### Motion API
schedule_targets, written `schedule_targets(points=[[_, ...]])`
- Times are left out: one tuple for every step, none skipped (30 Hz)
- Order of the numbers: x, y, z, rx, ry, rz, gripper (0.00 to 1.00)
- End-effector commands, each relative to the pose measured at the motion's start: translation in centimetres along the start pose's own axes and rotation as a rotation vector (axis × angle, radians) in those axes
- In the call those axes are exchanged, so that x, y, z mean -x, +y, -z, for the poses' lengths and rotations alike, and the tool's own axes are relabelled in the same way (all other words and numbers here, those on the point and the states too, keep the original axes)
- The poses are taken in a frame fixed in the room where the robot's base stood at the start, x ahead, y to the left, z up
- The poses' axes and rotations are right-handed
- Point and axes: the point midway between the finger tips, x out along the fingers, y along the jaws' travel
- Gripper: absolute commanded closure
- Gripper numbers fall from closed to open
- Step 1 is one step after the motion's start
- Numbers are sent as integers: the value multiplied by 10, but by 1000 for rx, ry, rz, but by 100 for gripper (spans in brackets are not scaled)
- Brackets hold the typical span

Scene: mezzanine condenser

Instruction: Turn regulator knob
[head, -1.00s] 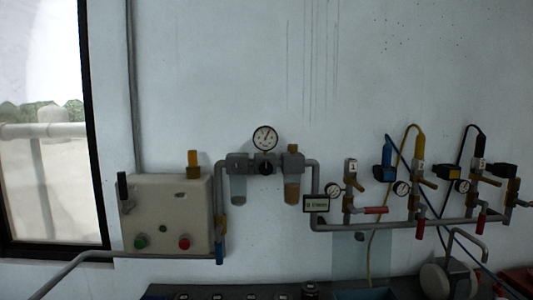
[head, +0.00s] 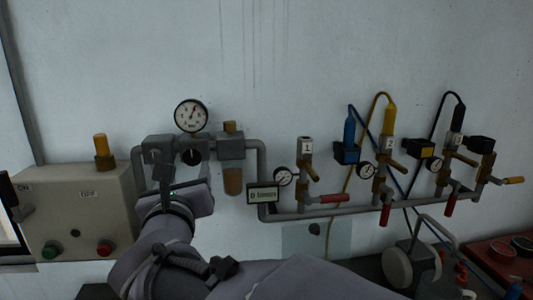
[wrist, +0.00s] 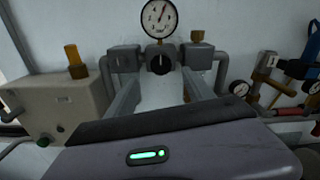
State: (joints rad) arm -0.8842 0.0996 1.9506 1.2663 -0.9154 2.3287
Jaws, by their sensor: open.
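The black round regulator knob (head: 191,156) sits on the grey regulator unit, right below a white round gauge (head: 191,116). In the wrist view the knob (wrist: 160,62) is face on, with a light mark at its top. My gripper (head: 183,163) is raised in front of the unit, below and a little left of the knob in the head view. In the wrist view my gripper (wrist: 160,82) is open and empty, its two fingers pointing at the unit on either side of the knob's line. Whether the tips reach the knob's depth I cannot tell.
Left is a beige control box (head: 80,210) with green and red buttons. A brass-topped filter block (head: 231,145) adjoins the regulator on the right. Farther right are a small sign (head: 264,194) and a pipe manifold with valves, gauges and coloured hoses (head: 388,165). The wall above is clear.

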Motion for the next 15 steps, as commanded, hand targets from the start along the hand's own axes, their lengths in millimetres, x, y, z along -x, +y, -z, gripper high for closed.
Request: schedule_targets(points=[[-16,-1,0,1,2,3,39],[-24,-1,0,1,1,3,39],[-35,-1,0,1,2,2,39],[-43,-1,0,1,1,2,39],[-50,-1,-1,1,0,2,39],[-58,-1,0,2,1,1,39],[-63,-1,-1,1,0,1,39],[-68,0,-1,2,0,1,39],[-74,-1,-1,2,0,0,39],[-77,-1,-1,2,0,0,39],[-80,0,-1,2,0,0,39],[-82,0,-1,2,0,0,39],[-84,0,-1,2,0,0,39],[-85,0,-1,2,-1,-1,39],[-86,0,-1,2,-1,-1,39]])
